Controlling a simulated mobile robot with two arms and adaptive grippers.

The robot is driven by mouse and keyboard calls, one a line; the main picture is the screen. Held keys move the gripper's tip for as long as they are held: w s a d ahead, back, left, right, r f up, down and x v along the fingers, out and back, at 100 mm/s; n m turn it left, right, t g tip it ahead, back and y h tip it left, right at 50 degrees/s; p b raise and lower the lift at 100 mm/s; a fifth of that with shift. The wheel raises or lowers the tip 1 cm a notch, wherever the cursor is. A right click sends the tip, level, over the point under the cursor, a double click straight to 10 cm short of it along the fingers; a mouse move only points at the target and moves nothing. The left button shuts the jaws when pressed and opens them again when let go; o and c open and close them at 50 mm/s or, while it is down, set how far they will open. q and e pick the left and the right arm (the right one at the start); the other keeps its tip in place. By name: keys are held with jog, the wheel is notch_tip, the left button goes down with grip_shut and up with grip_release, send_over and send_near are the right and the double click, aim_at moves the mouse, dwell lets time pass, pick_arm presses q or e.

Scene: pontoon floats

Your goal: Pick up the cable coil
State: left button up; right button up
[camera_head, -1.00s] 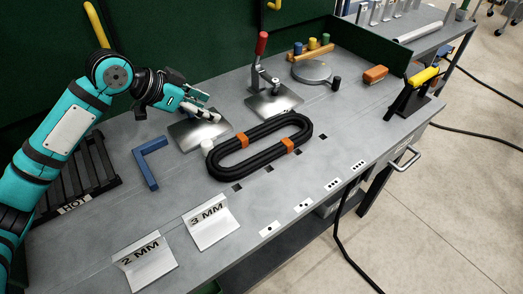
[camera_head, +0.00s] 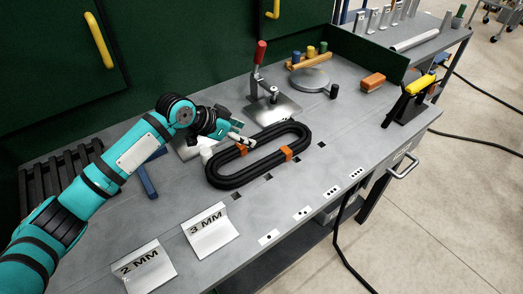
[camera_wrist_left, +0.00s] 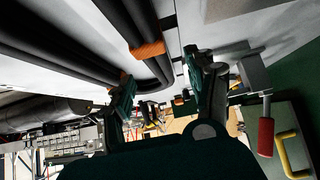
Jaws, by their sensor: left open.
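The cable coil (camera_head: 258,156) is a black oval loop with two orange bands, lying flat on the grey bench. My left gripper (camera_head: 246,141) is open at the coil's upper left side, its fingertips close to the left orange band. In the left wrist view the gripper (camera_wrist_left: 165,85) shows its two fingers spread apart, with the coil (camera_wrist_left: 120,40) and an orange band (camera_wrist_left: 147,50) close by at the upper left. I cannot tell whether a finger touches the coil. My right gripper is not in view.
A toggle clamp with a red handle (camera_head: 260,52) stands on a metal plate behind the coil. A blue angle piece (camera_head: 147,182) lies left, partly behind my arm. Signs marked 2 MM (camera_head: 145,267) and 3 MM (camera_head: 210,231) stand in front. The bench right of the coil is mostly clear.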

aim_at(254, 138)
pick_arm(q)
jog(key=shift+x, duration=1.95)
jog(key=shift+s, duration=0.15)
grip_shut()
jog(key=shift+r, duration=0.2)
